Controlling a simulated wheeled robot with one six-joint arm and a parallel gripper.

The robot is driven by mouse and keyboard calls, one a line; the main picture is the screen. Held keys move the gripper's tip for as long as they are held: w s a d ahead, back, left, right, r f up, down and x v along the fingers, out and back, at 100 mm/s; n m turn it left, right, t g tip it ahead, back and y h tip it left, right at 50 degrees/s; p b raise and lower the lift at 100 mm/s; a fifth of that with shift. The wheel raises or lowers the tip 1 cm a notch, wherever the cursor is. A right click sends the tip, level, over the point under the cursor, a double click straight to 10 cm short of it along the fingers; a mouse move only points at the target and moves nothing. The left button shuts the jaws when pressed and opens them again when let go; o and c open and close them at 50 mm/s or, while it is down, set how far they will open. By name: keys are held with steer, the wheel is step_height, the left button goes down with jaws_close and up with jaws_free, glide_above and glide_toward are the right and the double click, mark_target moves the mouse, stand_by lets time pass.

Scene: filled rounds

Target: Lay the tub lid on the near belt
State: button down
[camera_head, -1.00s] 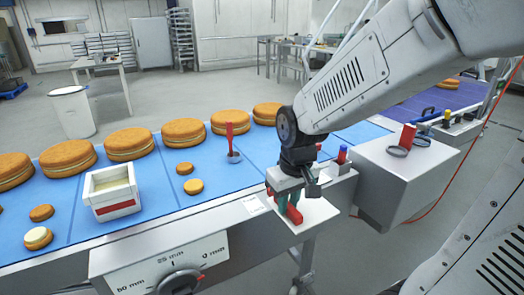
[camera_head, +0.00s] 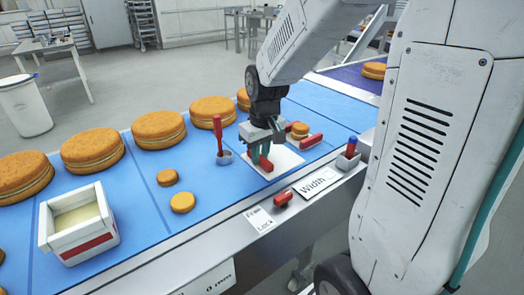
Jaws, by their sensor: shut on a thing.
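My gripper (camera_head: 262,158) is shut on the red handle of the tub lid (camera_head: 287,161), a flat white square. The lid is level over the near blue belt (camera_head: 130,205), beside the cup with the red-handled tool. I cannot tell whether it touches the belt or hangs just above it. The fingers hide part of the lid's handle. The white tub (camera_head: 82,247) with a red band stands open on the belt at the left, showing a cream filling.
Large filled rounds (camera_head: 158,130) line the belt's far side. Small rounds (camera_head: 182,202) lie between tub and lid. A cup with a red-handled tool (camera_head: 218,135) stands left of the lid. A small round (camera_head: 299,130) and red bar (camera_head: 310,141) are close right. The metal rail (camera_head: 260,235) runs in front.

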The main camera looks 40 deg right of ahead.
steer(key=w+d, duration=0.1)
steer(key=w, duration=0.1)
steer(key=w+d, duration=0.3)
steer(key=w, duration=0.1)
steer(key=shift+d+f, duration=0.3)
steer(key=shift+f, duration=0.05)
steer(key=shift+s+f, duration=0.1)
steer(key=shift+f, duration=1.65)
steer(key=shift+f, duration=0.1)
steer(key=c, duration=1.3)
jaws_free()
steer(key=shift+c, duration=0.2)
